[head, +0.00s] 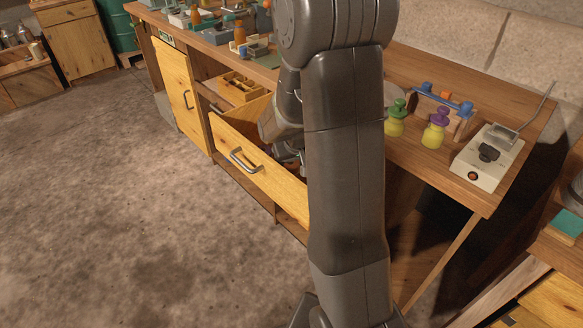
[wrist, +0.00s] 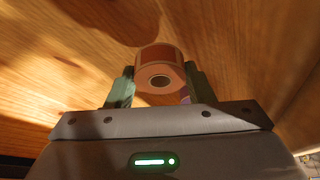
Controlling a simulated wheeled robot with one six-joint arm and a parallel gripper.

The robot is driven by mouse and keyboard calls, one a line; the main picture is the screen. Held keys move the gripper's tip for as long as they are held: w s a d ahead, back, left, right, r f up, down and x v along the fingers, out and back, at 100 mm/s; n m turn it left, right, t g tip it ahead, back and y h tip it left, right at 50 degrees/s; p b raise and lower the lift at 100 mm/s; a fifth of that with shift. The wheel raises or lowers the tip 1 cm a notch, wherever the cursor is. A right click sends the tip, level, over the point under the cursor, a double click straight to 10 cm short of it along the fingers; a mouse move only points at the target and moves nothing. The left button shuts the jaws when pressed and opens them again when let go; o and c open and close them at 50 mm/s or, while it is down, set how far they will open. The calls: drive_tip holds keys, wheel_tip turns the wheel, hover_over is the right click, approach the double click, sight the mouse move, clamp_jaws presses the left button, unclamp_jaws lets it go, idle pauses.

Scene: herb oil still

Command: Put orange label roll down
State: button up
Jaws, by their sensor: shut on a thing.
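The orange label roll (wrist: 160,56) sits between the two fingertips of my gripper (wrist: 160,82) in the wrist view. Its round end with a dark core hole faces the camera. My gripper is shut on it. Wooden boards fill the view beyond the roll; I cannot tell whether the roll touches them. In the head view, my gripper (head: 288,150) is down at the open drawer (head: 262,172) of the workbench, and my arm covers much of it. The roll cannot be made out there.
On the bench right of my arm stand a green-topped yellow bottle (head: 395,118), a purple-topped yellow bottle (head: 436,127) and a pale device (head: 487,157). Left of my arm are a wooden tray (head: 238,88) and an orange bottle (head: 240,33). The floor left of the drawer is clear.

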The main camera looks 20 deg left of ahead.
drive_tip(key=shift+f, duration=0.95)
drive_tip(key=shift+f, duration=0.1)
drive_tip(key=o, duration=1)
drive_tip(key=shift+r, duration=0.3)
drive_tip(key=p+v, duration=0.1)
drive_tip(key=v, duration=1)
drive_tip(key=shift+s+d+r+p, duration=0.1)
drive_tip(key=shift+d+r+p, duration=0.05)
drive_tip(key=shift+r+p, duration=0.15)
